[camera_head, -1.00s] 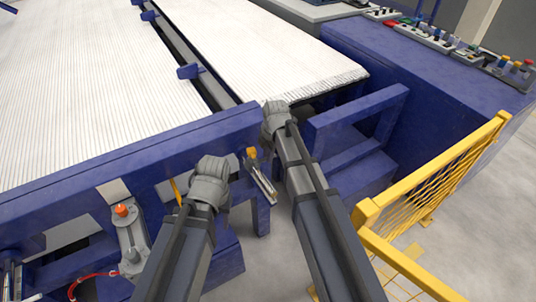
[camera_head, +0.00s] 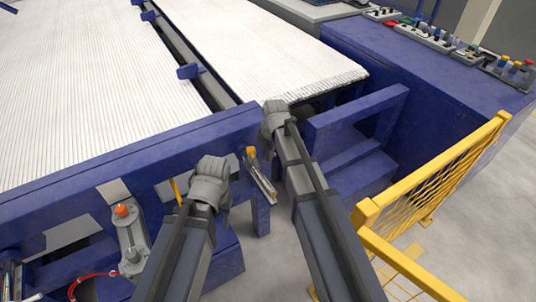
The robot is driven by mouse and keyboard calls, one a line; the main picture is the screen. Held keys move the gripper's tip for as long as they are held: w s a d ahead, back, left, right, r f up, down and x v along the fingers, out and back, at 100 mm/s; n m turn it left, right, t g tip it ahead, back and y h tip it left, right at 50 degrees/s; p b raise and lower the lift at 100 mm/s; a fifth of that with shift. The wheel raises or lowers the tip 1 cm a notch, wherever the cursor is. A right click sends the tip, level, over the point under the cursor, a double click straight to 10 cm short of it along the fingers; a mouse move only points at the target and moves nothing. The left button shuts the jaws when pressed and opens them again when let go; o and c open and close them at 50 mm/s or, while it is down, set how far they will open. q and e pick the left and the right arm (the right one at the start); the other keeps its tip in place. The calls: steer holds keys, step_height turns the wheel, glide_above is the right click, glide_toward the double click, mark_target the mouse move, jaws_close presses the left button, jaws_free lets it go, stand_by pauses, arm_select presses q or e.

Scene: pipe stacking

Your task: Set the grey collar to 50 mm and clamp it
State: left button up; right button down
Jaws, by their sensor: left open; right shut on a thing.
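My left gripper (camera_head: 222,199) is in front of the blue frame beam, left of a metal piece with a yellow-orange end (camera_head: 259,175). Its jaws are open but mostly hidden behind its own wrist. My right gripper (camera_head: 274,110) is further back, at the beam's right end beside the white pipe layer's corner. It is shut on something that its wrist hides. I cannot make out the grey collar or any 50 mm mark. Whether the metal piece belongs to the collar or its clamp, I cannot tell.
The blue beam (camera_head: 75,192) crosses in front of white pipe layers (camera_head: 85,85). A grey bracket with an orange knob (camera_head: 121,211) is at left. A yellow mesh guard (camera_head: 440,190) stands right. Control panels (camera_head: 510,70) are at back right. Open floor lies at right.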

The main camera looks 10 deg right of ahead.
steer(key=c, duration=0.8)
jaws_free()
steer(key=shift+w, duration=0.15)
steer(key=shift+c, duration=0.2)
steer(key=shift+r, duration=0.1)
step_height(320, 180, up, 7)
steer(key=s+p, duration=0.1)
steer(key=p, duration=0.6)
steer(key=shift+s+d+r+p, duration=0.2)
steer(key=shift+p, duration=0.15)
